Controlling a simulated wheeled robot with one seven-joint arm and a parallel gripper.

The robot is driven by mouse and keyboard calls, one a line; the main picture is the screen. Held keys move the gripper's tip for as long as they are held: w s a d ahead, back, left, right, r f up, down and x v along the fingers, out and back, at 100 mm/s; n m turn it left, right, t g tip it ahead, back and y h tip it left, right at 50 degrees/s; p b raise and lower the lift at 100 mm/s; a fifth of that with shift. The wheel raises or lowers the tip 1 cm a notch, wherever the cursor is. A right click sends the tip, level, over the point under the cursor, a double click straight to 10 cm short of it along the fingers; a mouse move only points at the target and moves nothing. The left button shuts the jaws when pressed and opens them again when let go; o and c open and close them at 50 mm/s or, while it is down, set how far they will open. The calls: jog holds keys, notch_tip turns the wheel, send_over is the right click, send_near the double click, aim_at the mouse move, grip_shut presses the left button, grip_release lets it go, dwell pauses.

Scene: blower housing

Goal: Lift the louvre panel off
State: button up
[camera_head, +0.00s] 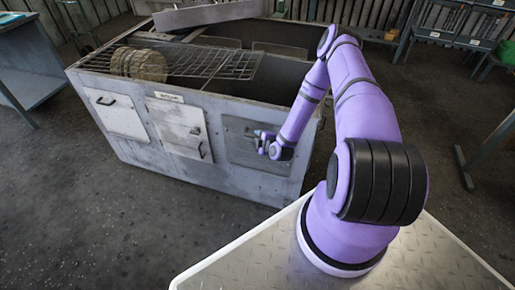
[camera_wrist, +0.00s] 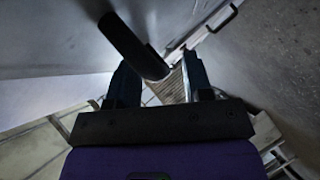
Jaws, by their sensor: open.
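A grey front panel (camera_head: 242,128) sits at the right end of the housing's front wall, flat against it. I take it for the louvre panel, but slats cannot be made out on it. My gripper (camera_head: 270,144) is at this panel and hides part of it. In the wrist view my gripper (camera_wrist: 161,76) is open, one finger on each side. A dark handle bar (camera_wrist: 133,45) stands out from the grey surface, and its near end reaches between the fingertips. I cannot tell whether either finger touches it.
The blower housing (camera_head: 140,168) has two more front panels, a left panel (camera_head: 115,112) and a middle panel (camera_head: 178,127), with dark handles. A wire rack (camera_head: 213,63) and a round coiled part (camera_head: 140,64) lie on its open top. Floor in front is clear.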

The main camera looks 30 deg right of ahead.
jog(key=shift+w+f, duration=0.3)
jog(key=shift+w, duration=0.35)
grip_shut()
jog(key=w+r+v, duration=0.1)
jog(key=r+v, duration=0.1)
jog(key=v, duration=1.3)
jog(key=s+a, duration=0.6)
jog(key=shift+a, duration=0.2)
jog(key=shift+r, duration=0.1)
